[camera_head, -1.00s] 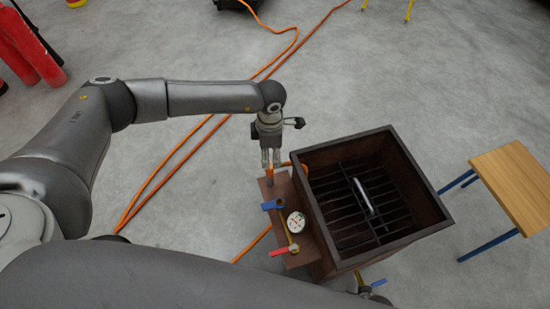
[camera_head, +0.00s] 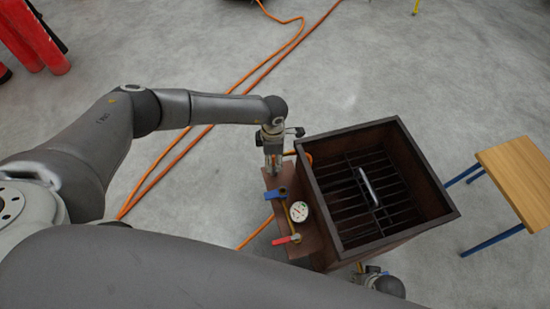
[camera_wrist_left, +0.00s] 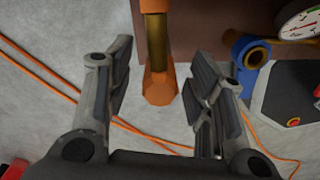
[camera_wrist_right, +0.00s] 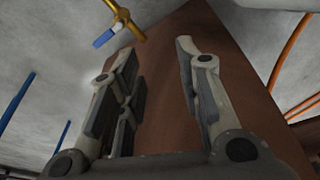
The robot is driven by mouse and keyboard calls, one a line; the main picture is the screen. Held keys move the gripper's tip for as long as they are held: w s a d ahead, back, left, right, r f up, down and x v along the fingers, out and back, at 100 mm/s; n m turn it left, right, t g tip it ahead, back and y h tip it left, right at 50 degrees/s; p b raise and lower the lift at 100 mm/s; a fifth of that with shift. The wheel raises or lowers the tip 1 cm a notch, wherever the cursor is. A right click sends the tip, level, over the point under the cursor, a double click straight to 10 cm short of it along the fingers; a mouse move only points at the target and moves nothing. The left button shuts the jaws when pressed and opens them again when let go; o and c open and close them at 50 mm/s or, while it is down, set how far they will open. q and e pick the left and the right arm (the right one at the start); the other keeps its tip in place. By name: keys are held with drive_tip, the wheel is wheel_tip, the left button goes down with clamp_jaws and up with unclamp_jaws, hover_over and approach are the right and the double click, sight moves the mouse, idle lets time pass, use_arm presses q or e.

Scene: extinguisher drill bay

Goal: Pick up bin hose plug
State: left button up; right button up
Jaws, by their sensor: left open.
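The bin hose plug (camera_wrist_left: 159,88) is an orange fitting on a brass stem in the left wrist view. It shows between the fingers of my left gripper (camera_wrist_left: 163,62), which is open, with a gap on each side. In the head view my left gripper (camera_head: 272,160) points down at the far end of the brown side shelf, and the plug is mostly hidden there. The shelf belongs to the dark brown bin (camera_head: 325,215). My right gripper (camera_wrist_right: 156,52) is open and empty in its wrist view, facing the bin's brown wall (camera_wrist_right: 180,100).
The shelf carries a blue lever (camera_head: 276,193), a white gauge (camera_head: 299,211) and a red lever (camera_head: 287,239). A wooden-topped stool (camera_head: 515,175) stands at right. Orange hoses (camera_head: 235,95) cross the floor. Red extinguishers (camera_head: 40,35) are at upper left. A blue-handled brass valve (camera_wrist_right: 122,16) shows in the right wrist view.

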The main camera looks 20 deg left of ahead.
use_arm(q)
drive_tip(key=shift+c, duration=0.5)
clamp_jaws()
drive_tip(key=shift+r, duration=0.15)
